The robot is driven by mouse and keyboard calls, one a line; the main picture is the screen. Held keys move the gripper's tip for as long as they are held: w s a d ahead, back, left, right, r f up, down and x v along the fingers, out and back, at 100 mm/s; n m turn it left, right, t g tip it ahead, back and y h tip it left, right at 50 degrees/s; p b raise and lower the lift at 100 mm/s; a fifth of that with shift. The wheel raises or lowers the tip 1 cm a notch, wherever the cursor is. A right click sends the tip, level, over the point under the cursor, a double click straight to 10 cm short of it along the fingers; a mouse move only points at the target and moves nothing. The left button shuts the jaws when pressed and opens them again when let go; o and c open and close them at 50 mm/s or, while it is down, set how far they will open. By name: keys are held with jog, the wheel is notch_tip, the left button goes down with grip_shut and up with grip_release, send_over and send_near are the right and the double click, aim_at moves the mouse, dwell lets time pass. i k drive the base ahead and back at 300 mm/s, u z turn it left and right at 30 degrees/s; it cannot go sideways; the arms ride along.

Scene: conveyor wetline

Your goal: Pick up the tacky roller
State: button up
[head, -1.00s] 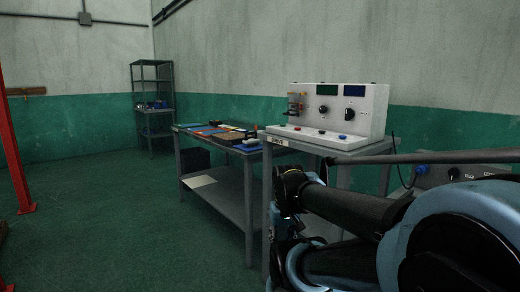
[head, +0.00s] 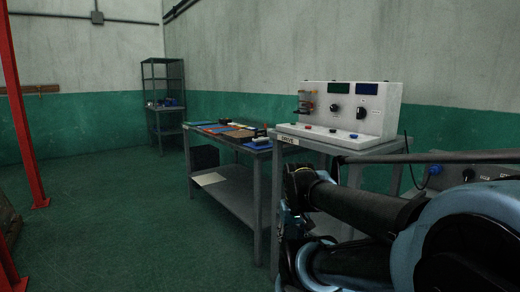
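I cannot pick out the tacky roller for certain. Several small items lie on the grey two-level workbench (head: 262,199) in the middle of the head view, too small to identify. Among them are flat blue and orange pieces, a brown flat piece (head: 240,134) and a small dark item with a pale part (head: 261,139) at the near right corner. My arm is folded at the lower right, well short of the bench top. My gripper's fingers cannot be made out.
A white control console (head: 345,110) with knobs and buttons stands on a grey stand (head: 325,146) right of the bench. A dark shelf rack (head: 164,100) is in the far corner. A red post (head: 24,120) stands at left. The green floor (head: 125,220) between is open.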

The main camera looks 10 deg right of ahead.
aim_at(257, 141)
jog(key=z, duration=0.05)
jog(key=k, duration=1.05)
jog(key=u, duration=0.7)
jog(key=i, duration=0.95)
jog(key=z, duration=0.4)
jog(key=i, duration=0.6)
jog(key=z, duration=0.45)
